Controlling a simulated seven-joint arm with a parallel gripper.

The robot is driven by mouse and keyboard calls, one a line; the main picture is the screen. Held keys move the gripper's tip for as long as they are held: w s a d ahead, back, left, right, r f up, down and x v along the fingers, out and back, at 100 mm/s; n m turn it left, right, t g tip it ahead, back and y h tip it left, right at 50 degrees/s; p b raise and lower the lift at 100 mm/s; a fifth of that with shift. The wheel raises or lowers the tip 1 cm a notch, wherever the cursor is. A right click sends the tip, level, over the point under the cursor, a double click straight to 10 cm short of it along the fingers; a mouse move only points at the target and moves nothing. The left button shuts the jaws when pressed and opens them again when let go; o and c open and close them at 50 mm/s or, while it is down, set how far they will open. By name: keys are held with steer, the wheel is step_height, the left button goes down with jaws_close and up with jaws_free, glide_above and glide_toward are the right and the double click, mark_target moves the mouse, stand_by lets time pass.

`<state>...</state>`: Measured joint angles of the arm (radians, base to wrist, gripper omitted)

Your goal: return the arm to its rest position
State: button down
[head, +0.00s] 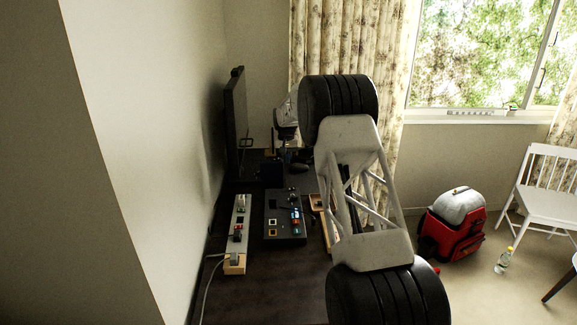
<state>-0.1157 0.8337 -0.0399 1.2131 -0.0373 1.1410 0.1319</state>
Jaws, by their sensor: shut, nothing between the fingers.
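My arm (362,190) rises through the middle of the head view, with a pale truss link between two large black ribbed joints. A grey and dark part of my arm (287,115) shows behind the upper joint, over the far end of the dark desk. Nothing held can be seen.
A dark desk (275,285) runs along the left wall with a monitor (236,120), a power strip (237,235) and a black control panel (285,217). A red suitcase or bag (455,235), a bottle (503,261) and a white chair (550,195) stand on the floor at right.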

steer(key=shift+a+r, duration=0.1)
steer(key=shift+r, duration=0.15)
steer(key=shift+r, duration=0.15)
